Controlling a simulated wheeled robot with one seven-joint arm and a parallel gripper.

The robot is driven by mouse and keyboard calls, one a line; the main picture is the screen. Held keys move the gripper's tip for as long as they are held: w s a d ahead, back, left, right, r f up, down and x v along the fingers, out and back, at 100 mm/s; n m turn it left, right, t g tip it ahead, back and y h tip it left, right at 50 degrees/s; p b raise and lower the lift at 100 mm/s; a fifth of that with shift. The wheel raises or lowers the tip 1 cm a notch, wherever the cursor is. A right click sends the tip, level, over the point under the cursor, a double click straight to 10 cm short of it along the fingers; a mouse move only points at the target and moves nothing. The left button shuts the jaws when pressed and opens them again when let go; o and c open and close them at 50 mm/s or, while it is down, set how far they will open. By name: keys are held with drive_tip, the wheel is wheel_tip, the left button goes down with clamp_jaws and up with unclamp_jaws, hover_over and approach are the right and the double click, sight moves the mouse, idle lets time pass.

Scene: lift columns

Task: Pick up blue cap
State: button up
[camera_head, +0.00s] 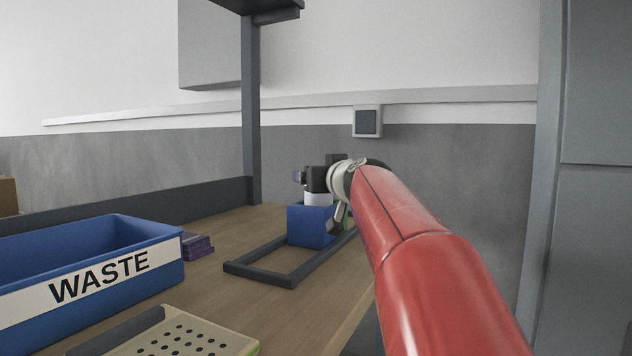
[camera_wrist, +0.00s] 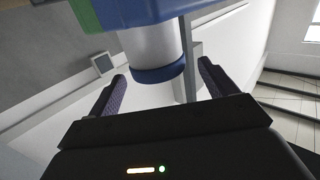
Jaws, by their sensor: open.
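The blue cap (camera_wrist: 160,74) is a dark blue ring on the end of a pale cylinder (camera_wrist: 150,46) in the wrist view. The cylinder joins a blue block (camera_wrist: 150,10), which stands on the table in the head view (camera_head: 308,228). My gripper (camera_wrist: 162,70) is open, with one finger on each side of the cap and visible gaps to both. It does not look closed on anything. In the head view my gripper (camera_head: 318,179) is over the block, and the cap cannot be made out there.
A dark frame (camera_head: 258,277) lies around the block on the wooden table. A blue WASTE bin (camera_head: 165,262) stands at left, with a purple object (camera_head: 198,246) beside it. A perforated tray (camera_head: 215,343) is at the front. A dark post (camera_head: 251,115) rises behind.

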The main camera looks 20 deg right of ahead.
drive_tip(key=w, duration=0.3)
drive_tip(key=w+p, duration=0.1)
drive_tip(key=shift+w+d+f, duration=0.15)
drive_tip(key=shift+d+f, duration=0.15)
drive_tip(key=shift+f, duration=0.05)
drive_tip(key=shift+c, duration=0.2)
drive_tip(key=c, duration=1.2)
